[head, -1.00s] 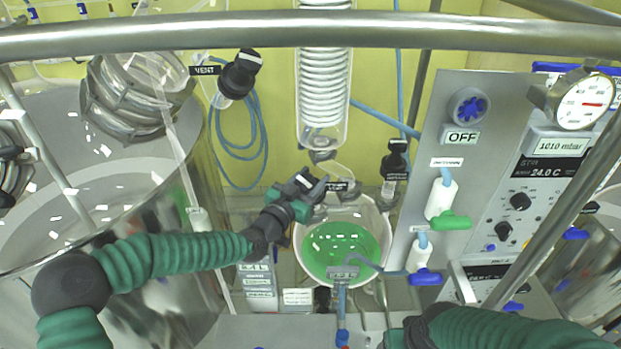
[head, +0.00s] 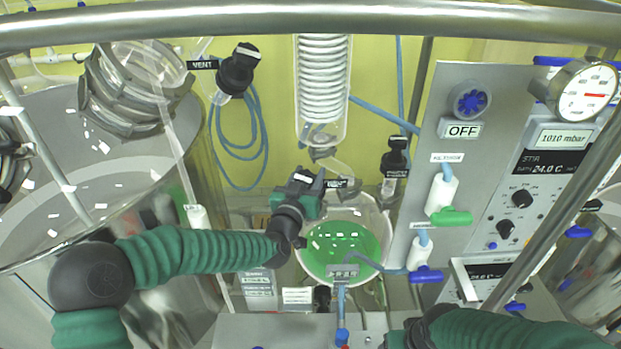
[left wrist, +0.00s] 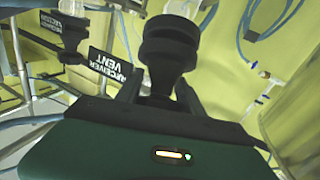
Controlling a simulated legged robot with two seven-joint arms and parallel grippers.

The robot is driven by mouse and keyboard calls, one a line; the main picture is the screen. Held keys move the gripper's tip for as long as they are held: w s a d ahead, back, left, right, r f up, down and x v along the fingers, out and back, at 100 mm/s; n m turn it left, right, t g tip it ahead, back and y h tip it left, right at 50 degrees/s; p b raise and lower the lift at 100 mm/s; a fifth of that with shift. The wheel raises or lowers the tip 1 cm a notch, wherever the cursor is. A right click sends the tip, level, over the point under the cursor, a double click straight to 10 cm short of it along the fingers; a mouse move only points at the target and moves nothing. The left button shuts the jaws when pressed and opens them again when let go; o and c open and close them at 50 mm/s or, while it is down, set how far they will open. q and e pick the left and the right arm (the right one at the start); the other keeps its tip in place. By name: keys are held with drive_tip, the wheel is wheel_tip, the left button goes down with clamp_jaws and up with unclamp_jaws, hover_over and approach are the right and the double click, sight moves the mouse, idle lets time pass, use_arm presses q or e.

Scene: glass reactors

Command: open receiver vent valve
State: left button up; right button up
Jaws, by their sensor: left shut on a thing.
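The receiver vent valve is a black knob (left wrist: 170,50) in the left wrist view, with a black tag reading RECEIVER VENT (left wrist: 112,68) at its left. My left gripper (left wrist: 158,92) is shut on the valve, one finger on each side of its narrower neck. In the head view my left gripper (head: 318,181) is beside the small vent tag (head: 337,184), just above the round glass receiver (head: 385,235) holding green liquid. The gripper hides the valve there. My right arm enters at the bottom right; its gripper is not seen.
A second black valve (head: 395,158) hangs right of the gripper. The glass coil condenser (head: 322,90) is above. Another black vent valve (head: 237,72) is upper left. A control panel (head: 450,250) stands at right. A metal rail (head: 300,30) crosses the top.

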use_arm(q)
drive_tip(key=shift+w+a+r+n+y, duration=0.1)
drive_tip(key=shift+r+n+y, duration=0.05)
drive_tip(key=shift+n+y, duration=0.65)
drive_tip(key=shift+w+a+r+n+y, duration=0.1)
drive_tip(key=shift+r+n+y, duration=0.05)
drive_tip(key=shift+n+y, duration=0.6)
drive_tip(key=shift+a+n, duration=0.1)
drive_tip(key=shift+n, duration=0.15)
drive_tip(key=o, duration=1.1)
drive_tip(key=shift+c, duration=0.2)
drive_tip(key=o, duration=0.3)
drive_tip(key=shift+f, duration=0.2)
drive_tip(key=shift+s, duration=0.1)
drive_tip(key=shift+s+f+b, duration=0.15)
drive_tip(key=shift+s+b, duration=0.15)
drive_tip(key=shift+s, duration=0.1)
drive_tip(key=s+a+b, duration=0.1)
drive_tip(key=s+b, duration=0.2)
drive_tip(key=s, duration=1.2)
drive_tip(key=shift+s+a+r, duration=0.35)
